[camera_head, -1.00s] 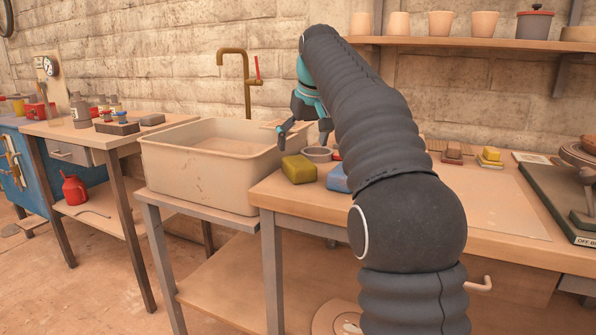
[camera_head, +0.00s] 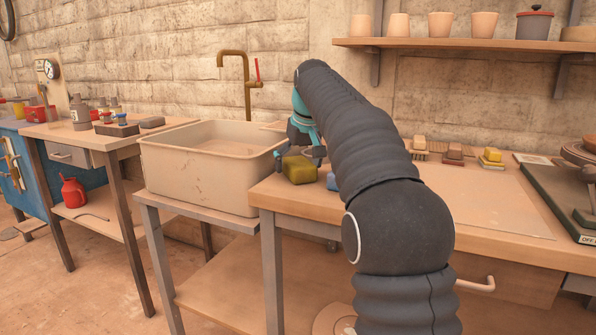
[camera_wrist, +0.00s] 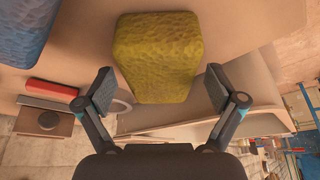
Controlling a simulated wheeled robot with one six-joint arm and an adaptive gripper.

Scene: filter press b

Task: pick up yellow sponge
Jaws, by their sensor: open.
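The yellow sponge (camera_head: 299,169) sits at the left end of the wooden worktop, beside the sink. In the wrist view the sponge (camera_wrist: 158,55) fills the upper middle, its near end close to the gap between my fingers. My gripper (camera_head: 303,155) is low over the worktop at the sponge, and my arm partly hides this area in the head view. In the wrist view my gripper (camera_wrist: 160,95) is open, with one finger to each side of the sponge's near end. Neither finger visibly presses on it.
A blue sponge (camera_wrist: 22,35) lies beside the yellow one, and a red block (camera_wrist: 51,88) lies near it. The sink basin (camera_head: 205,170) stands left of the worktop (camera_head: 480,200). Brushes sit farther right.

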